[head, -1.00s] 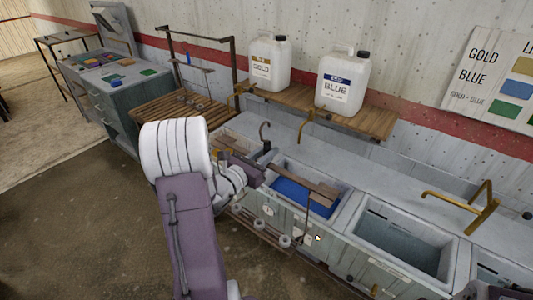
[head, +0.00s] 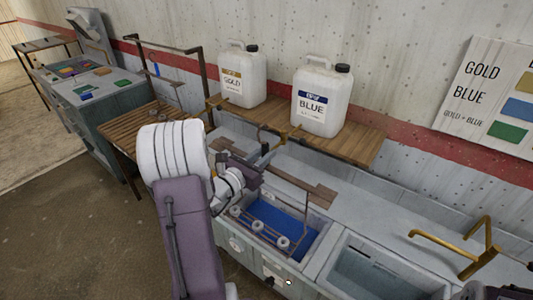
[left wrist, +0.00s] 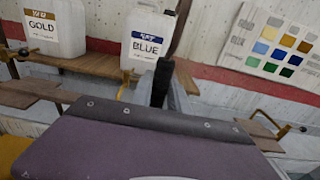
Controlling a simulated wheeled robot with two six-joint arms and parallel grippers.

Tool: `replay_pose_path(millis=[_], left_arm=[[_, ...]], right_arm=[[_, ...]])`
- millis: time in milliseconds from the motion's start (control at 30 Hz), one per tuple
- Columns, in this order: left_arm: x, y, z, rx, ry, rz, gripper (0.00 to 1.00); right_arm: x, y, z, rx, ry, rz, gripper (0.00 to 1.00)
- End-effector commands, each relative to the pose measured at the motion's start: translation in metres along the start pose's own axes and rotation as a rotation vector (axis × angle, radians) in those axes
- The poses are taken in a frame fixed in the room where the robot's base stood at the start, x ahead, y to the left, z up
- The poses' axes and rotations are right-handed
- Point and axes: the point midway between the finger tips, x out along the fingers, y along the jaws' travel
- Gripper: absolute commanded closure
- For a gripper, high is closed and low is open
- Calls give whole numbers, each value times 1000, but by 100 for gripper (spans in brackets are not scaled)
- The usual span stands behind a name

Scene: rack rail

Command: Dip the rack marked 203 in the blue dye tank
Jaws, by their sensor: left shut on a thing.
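My left gripper (head: 250,174) is shut on the top bar of a brown rack (head: 318,192). A thin frame hangs from the bar, with white rings on its lower rail. In the head view the rings show against the blue dye (head: 290,217) in the blue tank (head: 318,237), near its front wall. I cannot tell whether they touch the dye. No number on the rack is readable. In the left wrist view the bar's ends (left wrist: 262,134) stick out on both sides of my gripper (left wrist: 160,85).
An empty-looking basin (head: 375,272) is right of the tank, with a brass tap (head: 465,245) behind. White GOLD (head: 241,78) and BLUE (head: 320,98) jugs stand on a wooden shelf (head: 355,147). A slatted table (head: 150,128) is at the left.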

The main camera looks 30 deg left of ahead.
Motion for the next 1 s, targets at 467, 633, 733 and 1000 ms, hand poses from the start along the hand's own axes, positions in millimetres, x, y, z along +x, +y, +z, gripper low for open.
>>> replay_pose_path(millis=[467, 633, 733, 1000], left_arm=[[41, 0, 4, 3, -4, -4, 100], [63, -1, 4, 2, -5, -3, 100], [76, 0, 4, 2, -4, -2, 100], [91, 0, -21, -1, -2, 0, 100]], right_arm=[[-9, 0, -1, 0, 0, 0, 41], [-14, 0, -1, 0, 0, 0, 41], [-17, 0, -2, 0, 0, 0, 41], [-6, 0, -1, 0, 0, 0, 41]])
